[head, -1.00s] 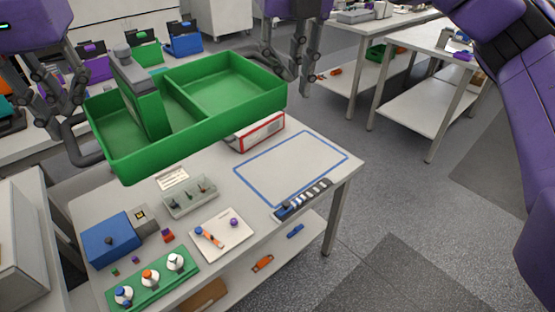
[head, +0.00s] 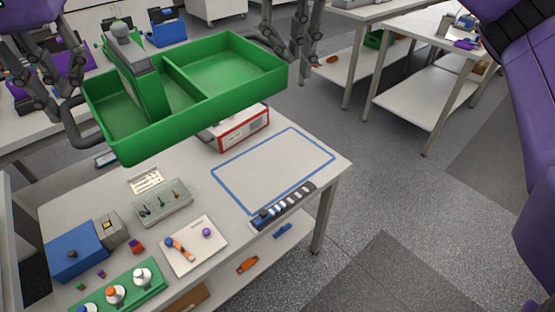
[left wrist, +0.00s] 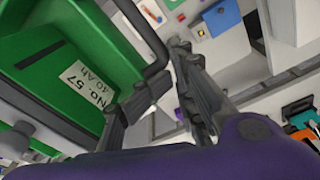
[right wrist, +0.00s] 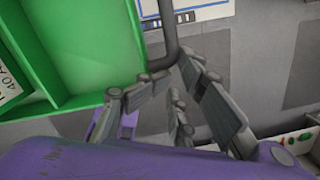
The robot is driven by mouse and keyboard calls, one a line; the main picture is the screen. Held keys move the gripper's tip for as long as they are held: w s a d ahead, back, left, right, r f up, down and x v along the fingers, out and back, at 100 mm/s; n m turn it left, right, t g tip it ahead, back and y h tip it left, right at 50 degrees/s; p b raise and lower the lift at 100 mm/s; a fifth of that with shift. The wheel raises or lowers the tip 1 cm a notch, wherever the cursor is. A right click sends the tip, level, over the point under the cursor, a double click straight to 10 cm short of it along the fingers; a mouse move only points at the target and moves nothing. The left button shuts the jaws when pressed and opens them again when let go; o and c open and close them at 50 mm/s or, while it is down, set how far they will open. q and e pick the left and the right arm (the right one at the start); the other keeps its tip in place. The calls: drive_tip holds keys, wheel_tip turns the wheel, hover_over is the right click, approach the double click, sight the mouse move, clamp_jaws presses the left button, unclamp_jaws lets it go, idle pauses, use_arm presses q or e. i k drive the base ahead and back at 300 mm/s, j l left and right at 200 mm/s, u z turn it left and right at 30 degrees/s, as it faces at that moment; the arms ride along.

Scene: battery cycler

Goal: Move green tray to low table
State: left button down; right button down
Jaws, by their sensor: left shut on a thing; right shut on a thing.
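The green tray (head: 203,100) is in the air above the near white table (head: 95,185), clear of its top. It has a divider and dark handles at both ends. A green block with a grey top (head: 136,72) stands upright in it; the left wrist view shows a label reading "No. 57" (left wrist: 88,88). My left gripper (head: 65,125) is shut on the left handle (left wrist: 135,20). My right gripper (head: 295,55) is shut on the right handle, a dark bar in the right wrist view (right wrist: 170,35). The tray looks roughly level.
The near table has a blue outlined empty area (head: 235,165), a red-framed white box (head: 240,128), a blue box (head: 75,252), a green bottle rack (head: 118,290) and small parts. Other white tables (head: 425,90) stand at the back right. Grey floor is open to the right.

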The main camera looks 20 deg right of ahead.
sight(275, 165)
drive_tip(key=i+l, duration=0.9)
drive_tip(key=l, duration=0.2)
